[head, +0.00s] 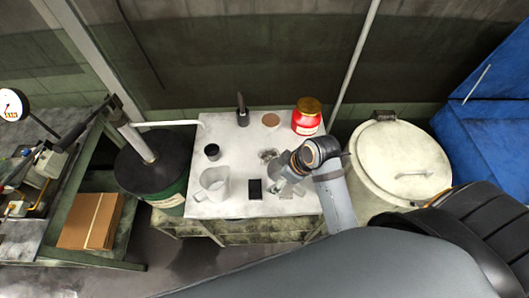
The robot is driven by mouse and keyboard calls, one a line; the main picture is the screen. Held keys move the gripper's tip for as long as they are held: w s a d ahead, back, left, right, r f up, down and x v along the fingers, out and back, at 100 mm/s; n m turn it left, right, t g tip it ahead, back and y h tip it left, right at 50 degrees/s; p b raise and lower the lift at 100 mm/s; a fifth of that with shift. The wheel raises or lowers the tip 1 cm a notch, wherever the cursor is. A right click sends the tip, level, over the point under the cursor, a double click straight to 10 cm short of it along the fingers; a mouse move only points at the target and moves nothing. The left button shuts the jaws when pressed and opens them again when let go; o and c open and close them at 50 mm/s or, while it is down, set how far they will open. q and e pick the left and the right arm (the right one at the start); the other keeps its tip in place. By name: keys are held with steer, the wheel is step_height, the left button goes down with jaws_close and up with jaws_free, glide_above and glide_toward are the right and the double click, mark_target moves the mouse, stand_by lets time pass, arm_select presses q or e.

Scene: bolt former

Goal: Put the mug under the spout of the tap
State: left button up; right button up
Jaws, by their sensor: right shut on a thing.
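The tap's thin white spout (168,124) reaches right from a post on a dark-topped green drum (152,172), and its tip ends over the table's left back corner. My right gripper (277,178) is low over the right half of the white table and is shut on a small silvery thing, which looks like the mug (268,155). The wrist and fingers hide much of it, and I cannot tell whether it touches the table. It is well to the right of the spout. My left gripper is not in view.
On the white table (237,130) stand a pale jug (214,184), a black cup (212,152), a black block (255,188), a dark upright tool (241,110), a brown disc (271,120) and a red jar (306,118). A lidded white drum (398,165) is at right.

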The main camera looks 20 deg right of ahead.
steer(key=w+f, duration=0.2)
steer(key=w, duration=0.2)
steer(key=w+f+p, duration=0.1)
steer(key=w+f, duration=0.2)
steer(key=w, duration=0.1)
steer(key=w+d+f+p, duration=0.1)
steer(key=w+f, duration=0.2)
steer(key=w, duration=0.1)
steer(key=shift+w+f, duration=0.3)
steer(key=shift+f, duration=0.25)
step_height(320, 180, down, 3)
steer(key=shift+f, duration=0.1)
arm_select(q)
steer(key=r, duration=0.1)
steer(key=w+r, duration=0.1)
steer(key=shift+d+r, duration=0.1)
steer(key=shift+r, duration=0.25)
arm_select(e)
steer(key=shift+d, duration=0.1)
steer(key=shift+f, duration=0.15)
steer(key=o, duration=1.2)
